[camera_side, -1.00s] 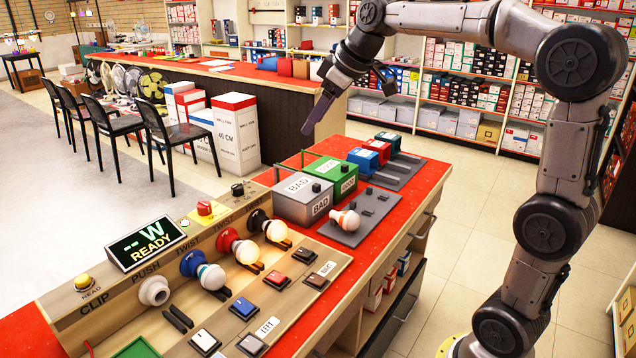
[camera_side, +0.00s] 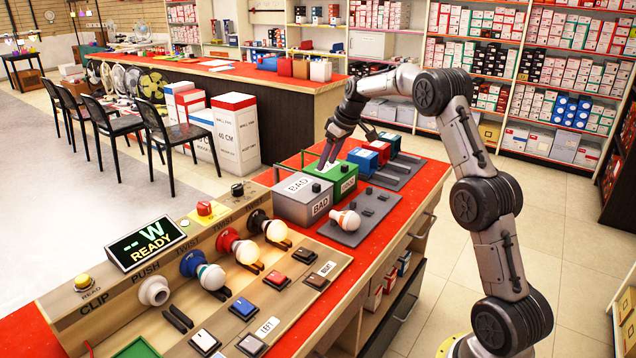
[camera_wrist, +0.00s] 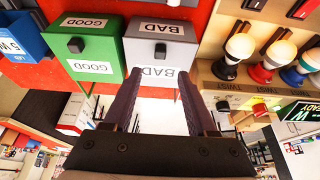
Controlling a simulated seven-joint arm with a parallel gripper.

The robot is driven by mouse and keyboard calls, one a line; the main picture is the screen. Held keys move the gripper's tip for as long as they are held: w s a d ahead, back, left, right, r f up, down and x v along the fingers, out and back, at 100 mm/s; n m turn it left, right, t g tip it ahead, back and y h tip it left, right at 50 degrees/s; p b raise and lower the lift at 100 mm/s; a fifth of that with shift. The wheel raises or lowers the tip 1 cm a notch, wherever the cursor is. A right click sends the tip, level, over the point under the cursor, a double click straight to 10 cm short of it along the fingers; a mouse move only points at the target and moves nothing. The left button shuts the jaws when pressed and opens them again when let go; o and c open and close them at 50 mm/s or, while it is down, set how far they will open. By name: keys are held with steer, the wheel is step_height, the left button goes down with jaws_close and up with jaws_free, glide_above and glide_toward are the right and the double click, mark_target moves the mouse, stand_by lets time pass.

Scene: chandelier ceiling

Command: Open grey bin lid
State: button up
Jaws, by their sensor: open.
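The grey bin (camera_side: 296,210), labelled BAD, stands on the red counter with its lid (camera_side: 300,186) shut. The lid has a black knob on top. In the wrist view the grey bin (camera_wrist: 148,83) is just beyond my fingertips, and its knob (camera_wrist: 160,50) shows between and past them. My gripper (camera_side: 326,163) points down at the counter, over the back of the grey and green bins in the side view. In the wrist view my gripper (camera_wrist: 158,78) has its two fingers spread with nothing between them. The exact gap to the lid is hard to tell.
A green bin (camera_side: 345,183), labelled GOOD, stands right beside the grey one, lid shut. Blue and red boxes (camera_side: 364,160) are further back. A bulb (camera_side: 346,220) lies on a grey tray in front. The wooden socket panel (camera_side: 240,270) is at the near left.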

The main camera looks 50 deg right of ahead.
mark_target(316, 184)
steer(key=x, duration=0.9)
steer(key=shift+w+f, duration=0.1)
jaws_close()
stand_by(1.2)
